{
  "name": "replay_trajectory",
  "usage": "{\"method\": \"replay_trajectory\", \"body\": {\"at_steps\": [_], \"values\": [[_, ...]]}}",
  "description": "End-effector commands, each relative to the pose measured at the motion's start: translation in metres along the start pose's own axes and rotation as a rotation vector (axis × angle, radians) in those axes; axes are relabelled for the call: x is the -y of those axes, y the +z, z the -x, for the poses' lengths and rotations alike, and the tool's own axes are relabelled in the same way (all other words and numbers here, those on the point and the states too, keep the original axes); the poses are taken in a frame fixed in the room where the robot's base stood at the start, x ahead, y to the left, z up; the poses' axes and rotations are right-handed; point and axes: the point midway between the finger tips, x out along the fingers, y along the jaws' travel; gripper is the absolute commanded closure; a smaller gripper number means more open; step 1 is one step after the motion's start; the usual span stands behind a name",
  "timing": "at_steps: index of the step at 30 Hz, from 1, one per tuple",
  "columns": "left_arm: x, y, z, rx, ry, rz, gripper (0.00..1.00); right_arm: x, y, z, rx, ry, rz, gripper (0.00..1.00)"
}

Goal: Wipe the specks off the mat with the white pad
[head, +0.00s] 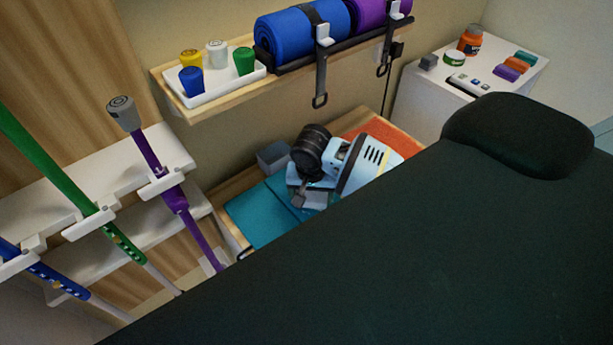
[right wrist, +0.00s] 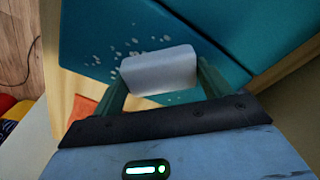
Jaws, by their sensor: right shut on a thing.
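The teal mat (head: 258,214) lies on a wooden bench below the wall shelf, partly hidden by my right arm; it fills the upper part of the right wrist view (right wrist: 105,25). Several small pale specks (right wrist: 97,58) lie on it, around the left, upper and lower sides of the pad. The white pad (right wrist: 158,70) is between the fingers of my right gripper (right wrist: 162,82), which is shut on it. In the head view my right gripper (head: 308,196) is over the mat. I cannot tell whether the pad touches the mat. My left gripper is not in view.
A dark green treatment couch (head: 400,250) fills the front right. A grey box (head: 273,157) stands behind the mat. Above hangs a shelf with a white tray (head: 222,90), a blue roll (head: 290,38) and hanging straps. Crutches stand in a rack (head: 150,155) at left.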

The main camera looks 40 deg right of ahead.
Motion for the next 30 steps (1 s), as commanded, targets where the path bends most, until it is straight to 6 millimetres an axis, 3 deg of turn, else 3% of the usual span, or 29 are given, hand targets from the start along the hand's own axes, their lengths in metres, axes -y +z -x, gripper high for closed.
{"method": "replay_trajectory", "body": {"at_steps": [30], "values": [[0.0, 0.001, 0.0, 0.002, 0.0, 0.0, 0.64, -0.034, 0.034, 0.001, 0.011, 0.012, 0.002, 0.42]]}}
